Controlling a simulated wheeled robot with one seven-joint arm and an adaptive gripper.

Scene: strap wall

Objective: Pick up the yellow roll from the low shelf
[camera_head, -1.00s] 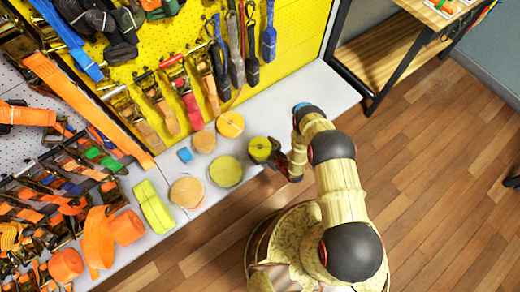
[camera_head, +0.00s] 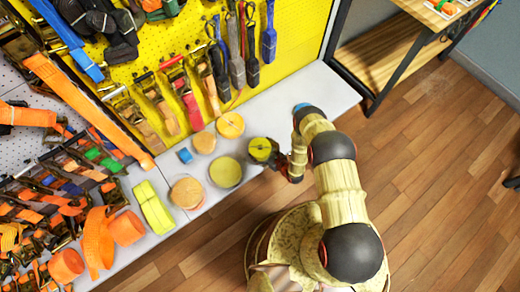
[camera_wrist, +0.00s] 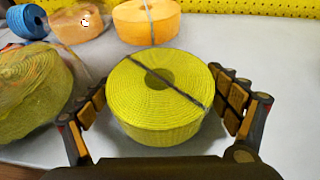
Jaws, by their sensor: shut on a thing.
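The yellow roll (camera_wrist: 150,125) sits between the two fingers of my gripper (camera_wrist: 164,112) in the wrist view. It is a round coil with a dark strap across its top and a round hole in the middle. My gripper is shut on it, with a padded finger on each side. In the head view the yellow roll (camera_head: 260,147) is in my gripper (camera_head: 268,152) at the low shelf (camera_head: 300,88). I cannot tell whether the roll touches the shelf or is a little above it.
A larger yellow-green roll (camera_head: 226,172) lies close by on the left. Orange rolls (camera_head: 230,125) and a blue roll (camera_head: 185,155) stand behind and further left. A yellow pegboard (camera_head: 290,45) with hanging straps is behind.

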